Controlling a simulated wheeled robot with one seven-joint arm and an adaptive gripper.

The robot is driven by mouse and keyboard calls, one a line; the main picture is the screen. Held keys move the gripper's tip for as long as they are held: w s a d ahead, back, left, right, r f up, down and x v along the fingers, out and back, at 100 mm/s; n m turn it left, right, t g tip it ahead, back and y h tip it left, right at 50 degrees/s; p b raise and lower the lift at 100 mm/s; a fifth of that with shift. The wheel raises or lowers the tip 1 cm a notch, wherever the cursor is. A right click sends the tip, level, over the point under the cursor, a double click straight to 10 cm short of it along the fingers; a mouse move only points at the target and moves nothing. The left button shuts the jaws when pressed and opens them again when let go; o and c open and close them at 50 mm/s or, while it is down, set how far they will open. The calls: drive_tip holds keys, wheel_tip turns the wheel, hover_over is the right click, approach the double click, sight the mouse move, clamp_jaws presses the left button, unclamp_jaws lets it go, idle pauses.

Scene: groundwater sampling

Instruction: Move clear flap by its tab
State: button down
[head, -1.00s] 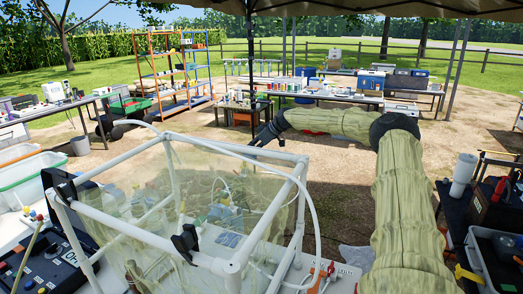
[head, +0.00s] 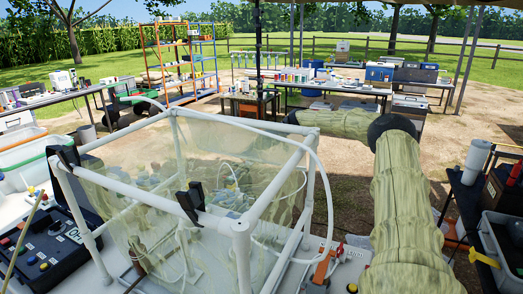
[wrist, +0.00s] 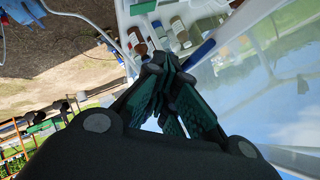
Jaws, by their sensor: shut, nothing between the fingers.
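A box-shaped white pipe frame (head: 243,240) with clear plastic sheeting (head: 150,175) stands in the front left of the head view. Black clip-like pieces sit on its front top bar (head: 190,203) and left corner (head: 67,158); I cannot tell which piece is the flap's tab. My arm reaches in from the right behind the frame. My gripper is hardly visible in the head view, at the frame's far top corner. In the wrist view my gripper (wrist: 160,67) has its fingertips together, with nothing between them. Clear sheeting (wrist: 270,75) fills the right side there.
Several small bottles (wrist: 180,30) lie beyond the fingertips in the wrist view. A black control case (head: 45,245) is at the left of the frame. A white hose (head: 325,190) loops over the frame's right side. Grey bins (head: 500,240) stand at the right.

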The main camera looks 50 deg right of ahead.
sight(248, 158)
drive_tip(key=shift+m+y, duration=0.6)
drive_tip(key=shift+y, duration=0.3)
drive_tip(key=a+f, duration=0.1)
drive_tip(key=s+a+f+b, duration=0.1)
drive_tip(key=a, duration=0.1)
drive_tip(key=shift+s+a+f+b, duration=0.15)
drive_tip(key=shift+a+b, duration=0.15)
drive_tip(key=shift+s+a+f+y, duration=0.15)
drive_tip(key=shift+a+y, duration=0.25)
drive_tip(key=shift+a, duration=0.2)
drive_tip(key=shift+r, duration=0.25)
